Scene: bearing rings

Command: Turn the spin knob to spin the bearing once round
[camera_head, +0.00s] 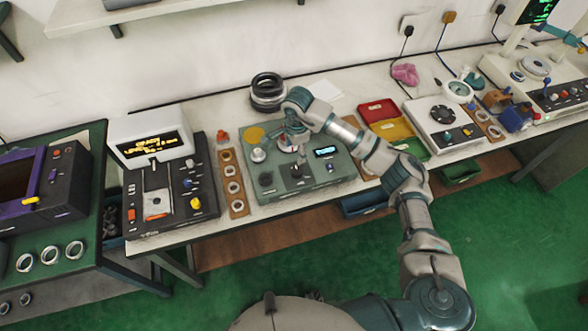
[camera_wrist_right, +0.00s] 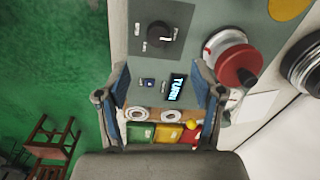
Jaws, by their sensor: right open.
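The grey-green bearing tester (camera_head: 345,171) stands on the bench, its lit display (camera_head: 325,153) reading TURN in the wrist view (camera_wrist_right: 177,87). A black knob (camera_head: 297,171) stands on its front part; it shows whole in the wrist view (camera_wrist_right: 160,37). A red and white round part (camera_wrist_right: 235,62) with a small dark handle sits farther back. I cannot tell for sure which one is the spin knob. My right gripper (camera_head: 293,137) is over the tester's back part and partly hides the round part. Its two fingers (camera_wrist_right: 160,88) are wide apart, with nothing held between them. My left gripper is not in view.
A strip of rings (camera_head: 233,183) and a black tester (camera_head: 180,205) lie to the left. A dark ring stack (camera_head: 268,90) stands behind. Red, yellow and green bins (camera_head: 378,111) are to the right. A yellow disc (camera_head: 254,134) lies at the tester's back left.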

